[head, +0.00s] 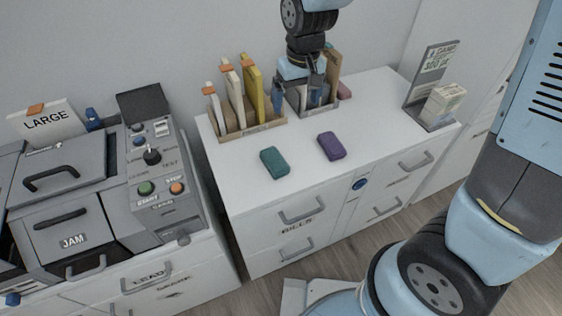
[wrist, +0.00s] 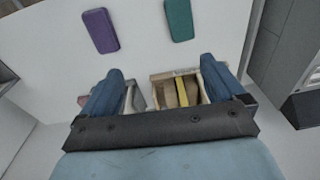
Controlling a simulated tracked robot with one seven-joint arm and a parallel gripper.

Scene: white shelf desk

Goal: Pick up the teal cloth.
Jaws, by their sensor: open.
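The teal cloth (head: 275,162) is a small folded block lying on the white desk top, left of a purple cloth (head: 330,146) in the head view. In the wrist view the teal cloth (wrist: 179,20) shows near the top, right of the purple cloth (wrist: 100,30). My gripper (head: 304,92) is at the back of the desk, over the right-hand organiser, well apart from the teal cloth. In the wrist view my gripper (wrist: 165,85) has its two blue fingers spread wide, with nothing seen held between them.
A wooden file holder (head: 252,131) with upright folders stands at the back left of the desk (head: 370,115). A second organiser (head: 308,108) is beneath my gripper. A card stand (head: 432,85) is at the right. A grey machine panel (head: 160,170) adjoins left.

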